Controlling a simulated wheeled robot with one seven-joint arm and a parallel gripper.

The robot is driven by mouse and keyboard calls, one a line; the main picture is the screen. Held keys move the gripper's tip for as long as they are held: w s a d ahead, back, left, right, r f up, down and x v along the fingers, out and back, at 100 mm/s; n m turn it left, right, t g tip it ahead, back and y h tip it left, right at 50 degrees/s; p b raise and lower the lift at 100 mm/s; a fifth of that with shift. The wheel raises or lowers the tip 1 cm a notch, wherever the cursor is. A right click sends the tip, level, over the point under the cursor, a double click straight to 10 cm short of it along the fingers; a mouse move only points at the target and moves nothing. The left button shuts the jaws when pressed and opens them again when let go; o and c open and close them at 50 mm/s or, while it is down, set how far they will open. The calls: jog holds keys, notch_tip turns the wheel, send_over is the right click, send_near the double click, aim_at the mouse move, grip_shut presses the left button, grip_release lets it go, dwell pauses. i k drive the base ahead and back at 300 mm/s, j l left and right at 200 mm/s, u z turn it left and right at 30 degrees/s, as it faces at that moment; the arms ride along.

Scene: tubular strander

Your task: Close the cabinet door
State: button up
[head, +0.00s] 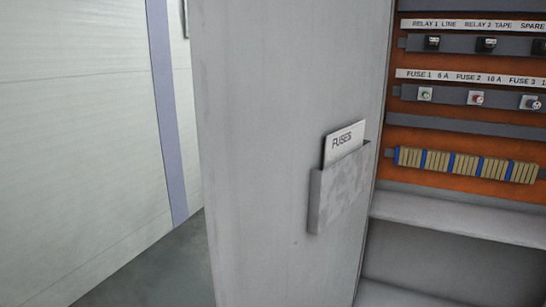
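The grey cabinet door (260,150) stands open in the middle of the head view, with its inner face towards me. A grey pocket (338,192) on it holds a white card (344,142) marked "FUSES". To the right is the open cabinet, with an orange back panel (430,141) and a grey shelf (460,220). The door's handle and outer face do not show. My gripper is not in the head view.
The panel carries relays (486,44), fuses (476,98) and a terminal strip (465,164). A pale wall (75,130) with a bluish vertical strip (167,110) is at the left. Dark floor (165,265) lies clear between wall and door.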

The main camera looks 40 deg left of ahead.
aim_at(272, 80)
jog(key=k+j, duration=0.2)
jog(key=j, duration=0.2)
jog(key=k+j, duration=0.2)
jog(key=j, duration=0.2)
jog(key=k+j, duration=0.2)
jog(key=j, duration=0.25)
jog(key=k+j, duration=0.2)
jog(key=j, duration=0.2)
